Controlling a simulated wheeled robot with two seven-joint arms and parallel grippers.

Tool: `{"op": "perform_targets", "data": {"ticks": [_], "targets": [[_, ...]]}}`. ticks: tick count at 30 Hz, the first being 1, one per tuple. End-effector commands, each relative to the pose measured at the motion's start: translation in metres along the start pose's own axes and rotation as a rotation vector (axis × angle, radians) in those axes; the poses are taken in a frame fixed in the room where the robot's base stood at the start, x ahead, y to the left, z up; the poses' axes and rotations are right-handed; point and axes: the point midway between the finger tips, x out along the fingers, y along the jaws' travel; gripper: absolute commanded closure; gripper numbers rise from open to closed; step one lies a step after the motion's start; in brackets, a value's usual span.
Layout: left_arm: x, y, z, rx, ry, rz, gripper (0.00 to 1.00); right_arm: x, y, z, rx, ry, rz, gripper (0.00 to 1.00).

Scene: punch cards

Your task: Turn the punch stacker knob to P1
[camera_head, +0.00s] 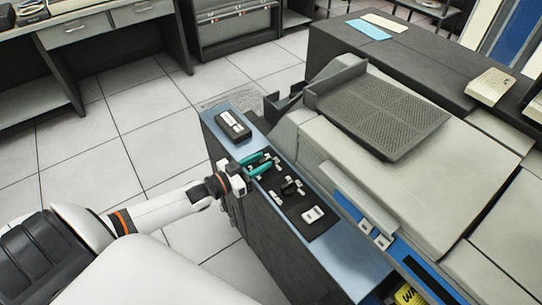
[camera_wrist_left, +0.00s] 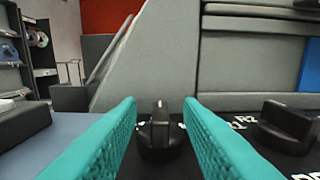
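In the head view my left gripper (camera_head: 262,163) reaches over the black control panel (camera_head: 310,199) from the left, with its teal fingers spread. In the left wrist view its fingers (camera_wrist_left: 163,125) are open, and a black knob (camera_wrist_left: 158,137) with an upright ridge shows between them, just beyond the tips. I see gaps on both sides of this knob. A second black knob (camera_wrist_left: 287,128) stands to the right, with partly hidden white lettering (camera_wrist_left: 240,122) between the two. I cannot read which mark the ridge points at. My right gripper is not in view.
A dark box (camera_head: 233,125) sits on the blue ledge left of the panel. The large grey machine (camera_head: 440,180) with a ridged tray (camera_head: 380,112) rises behind the panel. A white switch block (camera_head: 313,215) is at the panel's near end. Tiled floor lies open to the left.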

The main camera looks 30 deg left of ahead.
Motion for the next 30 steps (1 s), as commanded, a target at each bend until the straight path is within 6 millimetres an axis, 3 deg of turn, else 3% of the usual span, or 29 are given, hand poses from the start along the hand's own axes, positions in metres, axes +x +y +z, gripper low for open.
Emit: {"op": "perform_targets", "data": {"ticks": [3, 8, 19, 20, 26, 30], "targets": [[0.021, 0.0, 0.001, 0.001, -0.003, 0.001, 0.67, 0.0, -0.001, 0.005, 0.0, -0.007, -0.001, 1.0], [0.037, 0.001, 0.001, 0.001, -0.001, 0.001, 0.67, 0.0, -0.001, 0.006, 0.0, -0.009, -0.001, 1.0], [0.043, 0.0, 0.0, 0.001, 0.001, 0.0, 0.67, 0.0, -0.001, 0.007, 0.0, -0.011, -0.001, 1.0], [0.042, 0.0, 0.0, 0.001, 0.001, 0.0, 0.69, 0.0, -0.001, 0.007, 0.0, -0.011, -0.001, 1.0], [0.042, 0.0, 0.0, 0.001, 0.001, 0.0, 1.0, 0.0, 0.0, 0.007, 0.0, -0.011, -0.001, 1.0], [0.042, 0.0, 0.0, 0.001, 0.001, 0.001, 1.0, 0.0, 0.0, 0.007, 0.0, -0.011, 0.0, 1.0]]}}
